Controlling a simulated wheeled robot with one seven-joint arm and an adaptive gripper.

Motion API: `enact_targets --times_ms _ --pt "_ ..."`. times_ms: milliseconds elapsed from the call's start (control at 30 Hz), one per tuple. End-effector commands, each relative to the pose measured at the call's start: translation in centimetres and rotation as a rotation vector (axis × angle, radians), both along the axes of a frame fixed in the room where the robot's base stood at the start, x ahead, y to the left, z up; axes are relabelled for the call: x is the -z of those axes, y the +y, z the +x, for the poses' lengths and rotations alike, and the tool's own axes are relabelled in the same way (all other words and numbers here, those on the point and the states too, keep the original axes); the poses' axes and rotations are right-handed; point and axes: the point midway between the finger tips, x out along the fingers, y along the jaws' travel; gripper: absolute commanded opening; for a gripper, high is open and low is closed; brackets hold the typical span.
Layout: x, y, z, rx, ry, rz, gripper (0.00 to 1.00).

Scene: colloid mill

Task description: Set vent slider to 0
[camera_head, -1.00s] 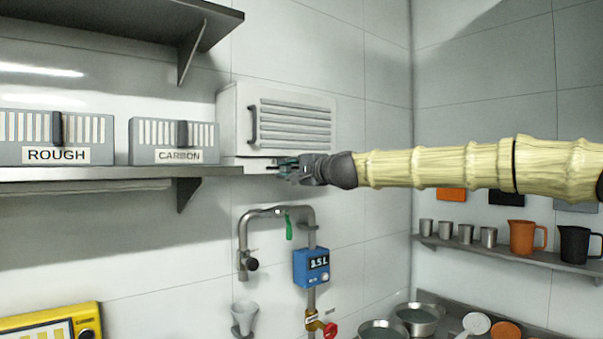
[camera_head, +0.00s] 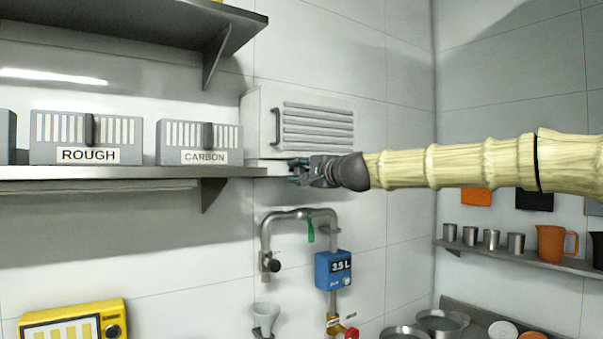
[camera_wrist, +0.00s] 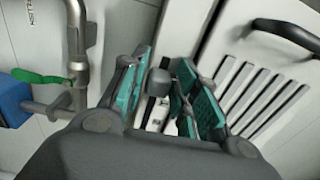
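The vent unit (camera_head: 312,112) is a white box with a slatted front and a dark handle, on the wall right of the shelf. A low pale panel (camera_head: 262,166) shows under it, partly hidden by my gripper (camera_head: 299,170). In the wrist view, a grey slider knob (camera_wrist: 160,82) stands out from a white strip with dark marks (camera_wrist: 155,115). My gripper (camera_wrist: 163,84) has its teal-padded fingers apart, one on each side of the knob, with a narrow gap showing. I cannot tell which mark the knob stands at.
A shelf (camera_head: 120,173) with ROUGH (camera_head: 88,138) and CARBON (camera_head: 200,143) filter boxes is to the left. Below are a curved pipe (camera_head: 298,214) with a green lever (camera_head: 310,229) and a blue meter (camera_head: 333,270). The wall between is bare.

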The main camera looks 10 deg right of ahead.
Motion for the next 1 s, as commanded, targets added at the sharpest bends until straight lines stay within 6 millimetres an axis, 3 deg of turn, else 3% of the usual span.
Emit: enact_targets --times_ms 267,700,1000 --pt "-0.2 -0.8 -1.4 0.002 -0.002 0.001 0.30" --pt "-0.1 -3.4 -7.6 0.000 -0.001 0.000 0.30" --pt "-0.1 -4.6 -10.4 -0.001 -0.001 0.000 0.30"
